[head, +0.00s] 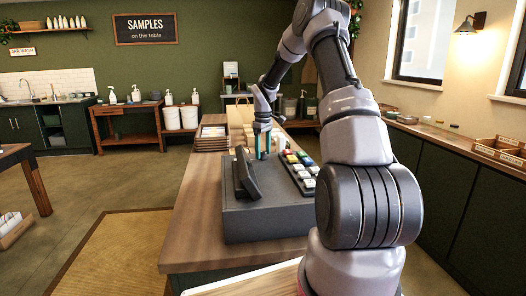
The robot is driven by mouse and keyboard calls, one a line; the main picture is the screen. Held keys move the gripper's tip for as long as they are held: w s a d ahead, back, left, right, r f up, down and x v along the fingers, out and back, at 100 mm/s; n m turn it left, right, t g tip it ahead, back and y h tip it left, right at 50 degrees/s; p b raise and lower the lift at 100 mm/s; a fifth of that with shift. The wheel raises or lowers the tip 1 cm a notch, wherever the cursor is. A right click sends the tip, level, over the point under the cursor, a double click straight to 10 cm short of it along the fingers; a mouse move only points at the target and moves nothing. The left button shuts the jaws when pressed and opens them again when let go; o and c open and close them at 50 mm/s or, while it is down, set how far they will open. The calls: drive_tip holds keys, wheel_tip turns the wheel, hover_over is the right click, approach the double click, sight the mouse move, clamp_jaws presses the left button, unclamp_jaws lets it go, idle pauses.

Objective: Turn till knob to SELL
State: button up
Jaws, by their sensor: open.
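The till (265,220) is a dark grey register on the near part of the wooden counter. A tilted dark screen (247,175) stands on its left and a key panel (299,172) with coloured and white keys on its right. My gripper (262,155) points down over the back of the till, between the screen and the keys. The jaws are open. I cannot make out the knob or its SELL mark; the gripper and screen may hide them. Whether the fingers touch anything is unclear.
The wooden counter (196,222) has bare room left of the till. Stacked wooden trays (211,137) stand behind the till at the back left. A pale tray edge (245,283) lies close in front. Side tables with bottles and white buckets (181,118) are far off.

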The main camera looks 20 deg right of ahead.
clamp_jaws()
drive_tip(key=shift+m, duration=0.5)
drive_tip(key=m, duration=0.3)
drive_tip(key=shift+m, duration=0.4)
drive_tip(key=m, duration=0.4)
drive_tip(key=shift+m, duration=0.3)
drive_tip(key=m, duration=0.8)
drive_tip(key=shift+m, duration=0.4)
